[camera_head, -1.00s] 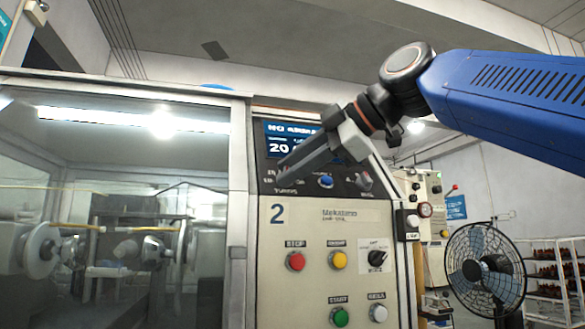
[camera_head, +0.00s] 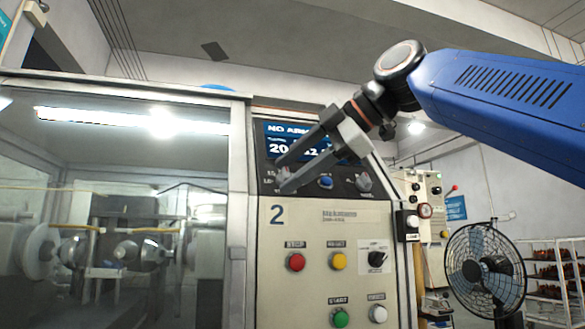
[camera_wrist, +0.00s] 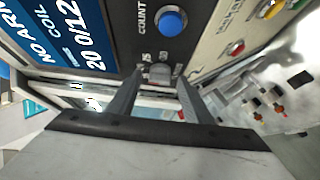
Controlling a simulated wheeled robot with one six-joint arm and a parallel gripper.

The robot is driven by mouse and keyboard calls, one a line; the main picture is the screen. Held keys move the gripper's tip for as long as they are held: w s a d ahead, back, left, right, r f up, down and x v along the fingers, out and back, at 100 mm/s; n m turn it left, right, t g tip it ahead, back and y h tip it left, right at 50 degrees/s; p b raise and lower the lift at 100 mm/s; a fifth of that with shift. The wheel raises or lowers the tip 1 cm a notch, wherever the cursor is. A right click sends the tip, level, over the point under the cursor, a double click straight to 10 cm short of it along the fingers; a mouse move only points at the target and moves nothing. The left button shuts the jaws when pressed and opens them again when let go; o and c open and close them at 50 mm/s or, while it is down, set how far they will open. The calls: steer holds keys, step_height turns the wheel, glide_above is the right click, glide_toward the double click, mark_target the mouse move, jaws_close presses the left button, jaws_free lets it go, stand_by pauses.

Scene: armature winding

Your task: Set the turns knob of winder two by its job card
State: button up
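Winder two (camera_head: 325,240) is the cream cabinet marked 2, with a dark control panel above. Its screen (camera_head: 273,129) begins "NO ARM…"; the wrist view shows "COIL" and "20 0/12…" on the screen (camera_wrist: 65,35). A grey knob (camera_wrist: 159,73) at the panel edge sits between my fingertips in the wrist view, with a gap on each side. I cannot make out a job card.
Below are a red STOP button (camera_head: 296,262), yellow, green and white buttons and a black selector (camera_head: 377,258). A fan (camera_head: 485,268) stands at the right.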

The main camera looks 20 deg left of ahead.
steer(key=shift+r, duration=0.1)
steer(key=v, duration=1.7)
steer(key=shift+d, duration=0.2)
steer(key=shift+s, duration=0.1)
